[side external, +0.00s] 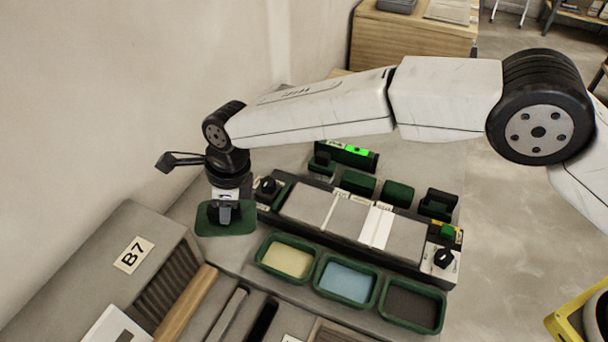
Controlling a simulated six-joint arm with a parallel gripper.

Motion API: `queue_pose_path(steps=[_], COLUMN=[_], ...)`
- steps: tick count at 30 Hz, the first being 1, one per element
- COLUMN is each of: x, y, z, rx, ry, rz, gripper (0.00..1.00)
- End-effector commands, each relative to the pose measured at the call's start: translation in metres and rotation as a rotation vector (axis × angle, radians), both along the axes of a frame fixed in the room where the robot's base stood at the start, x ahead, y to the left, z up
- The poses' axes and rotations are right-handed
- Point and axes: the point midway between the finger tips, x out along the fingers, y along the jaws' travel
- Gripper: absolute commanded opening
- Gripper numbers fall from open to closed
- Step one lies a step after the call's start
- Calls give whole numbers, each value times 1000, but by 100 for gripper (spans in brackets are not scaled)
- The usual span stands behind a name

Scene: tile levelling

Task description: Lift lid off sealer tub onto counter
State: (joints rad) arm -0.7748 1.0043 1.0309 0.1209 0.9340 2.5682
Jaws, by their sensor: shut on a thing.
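My gripper (225,212) is at the left end of the counter, pointing down. It is shut on the green lid (240,226), a flat square with rounded corners, probably by a handle that the fingers mostly hide. The lid looks level; I cannot tell whether it touches the counter or hangs just above it. Right of the lid stand three open green tubs in a row: one with pale yellow contents (287,260), one with light blue contents (346,280) and one with dark grey contents (411,306). I cannot tell which is the sealer tub.
Behind the tubs is a black fixture with grey tiles (348,216), knobs (444,258) and a green button (448,230). Green blocks (397,193) and a lit green display (357,150) stand further back.

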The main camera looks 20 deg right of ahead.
Motion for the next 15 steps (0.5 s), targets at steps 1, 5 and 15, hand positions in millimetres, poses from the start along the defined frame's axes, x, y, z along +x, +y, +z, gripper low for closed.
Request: queue_pose_path(steps=[1,5,15], x=[0,0,0], y=[0,0,0], z=[-3,-11,-38], rx=[-1,-1,0], ry=[1,1,0], rz=[0,0,0], gripper=[0,0,0])
